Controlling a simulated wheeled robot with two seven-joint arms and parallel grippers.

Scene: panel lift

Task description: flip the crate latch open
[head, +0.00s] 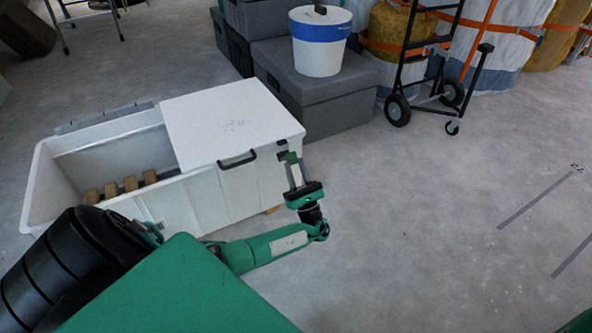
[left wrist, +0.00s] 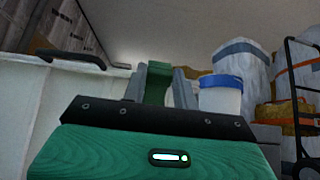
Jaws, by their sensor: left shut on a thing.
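The white crate (head: 210,200) stands on the floor at the left in the head view. A white lid panel (head: 222,115) with a black handle (head: 237,160) covers its right part. My left gripper (head: 293,168) is at the crate's front right corner, pointing up beside the lid's edge. In the left wrist view a green latch piece (left wrist: 157,84) stands upright between the two grey fingers, which are shut on it. The black handle also shows there (left wrist: 75,60), left of the fingers. The latch's base is hidden. My right gripper is not in view.
Wooden blocks (head: 130,184) lie in the crate's open left part. Dark grey boxes (head: 318,85) stand behind it, one bearing a white bucket (head: 320,55) with a blue band. A hand truck (head: 425,75) stands at the back right. The floor at the right is clear.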

